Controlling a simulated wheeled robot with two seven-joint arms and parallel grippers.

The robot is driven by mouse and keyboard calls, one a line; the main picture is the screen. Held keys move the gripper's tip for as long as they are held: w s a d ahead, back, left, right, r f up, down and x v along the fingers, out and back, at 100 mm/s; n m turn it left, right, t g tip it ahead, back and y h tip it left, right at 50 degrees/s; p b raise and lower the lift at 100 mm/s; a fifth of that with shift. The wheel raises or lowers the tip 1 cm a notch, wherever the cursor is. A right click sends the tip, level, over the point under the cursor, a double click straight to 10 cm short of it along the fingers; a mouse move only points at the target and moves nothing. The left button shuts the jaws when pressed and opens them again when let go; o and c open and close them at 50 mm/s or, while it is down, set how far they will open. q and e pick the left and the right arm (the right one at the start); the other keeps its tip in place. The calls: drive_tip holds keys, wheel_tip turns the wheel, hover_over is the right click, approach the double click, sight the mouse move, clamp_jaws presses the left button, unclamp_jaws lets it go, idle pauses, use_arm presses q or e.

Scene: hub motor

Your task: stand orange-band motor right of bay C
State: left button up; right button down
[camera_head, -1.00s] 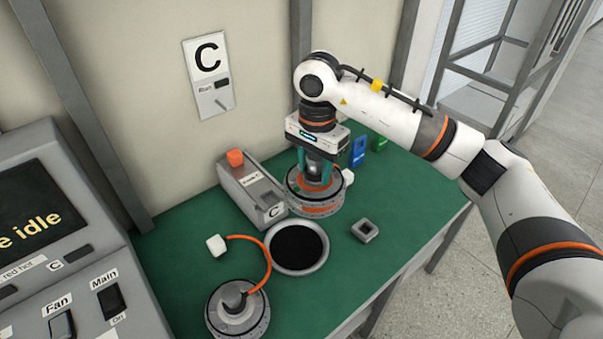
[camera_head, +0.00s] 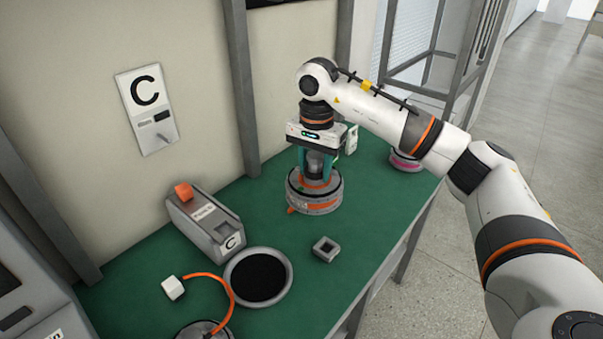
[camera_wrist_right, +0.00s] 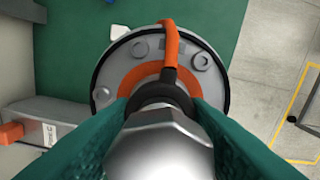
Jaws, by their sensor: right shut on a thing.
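The orange-band motor (camera_head: 314,197) is a round grey hub with an orange ring. It looks upright, over the green table, to the right of the grey box marked C (camera_head: 205,222) and apart from it. My right gripper (camera_head: 318,166) is shut on the motor's central shaft, with teal fingers on both sides. In the right wrist view the motor (camera_wrist_right: 130,75) shows its bolted top, orange ring and an orange cable leading from the shaft. I cannot tell whether its base touches the table. My left gripper is not in view.
A C sign (camera_head: 148,105) hangs on the wall. A black round pad with grey rim (camera_head: 286,290), a small square socket (camera_head: 325,249) and a white connector on an orange cable (camera_head: 173,288) lie in front. A pink-banded motor (camera_head: 405,163) stands behind my arm near the table's right edge.

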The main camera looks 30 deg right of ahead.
drive_tip(key=w+d+p, duration=0.3)
drive_tip(key=d+p, duration=0.1)
drive_tip(key=d, duration=1.6)
drive_tip(key=shift+w+d+r+p, duration=0.15)
drive_tip(key=shift+d+p, duration=0.15)
drive_tip(key=shift+p, duration=0.1)
wheel_tip(320, 180, down, 12)
drive_tip(key=b, duration=0.5)
drive_tip(key=shift+f+b, duration=0.3)
idle(0.6)
drive_tip(key=shift+f, duration=0.55)
drive_tip(key=shift+f+b, duration=0.1)
drive_tip(key=shift+b, duration=0.2)
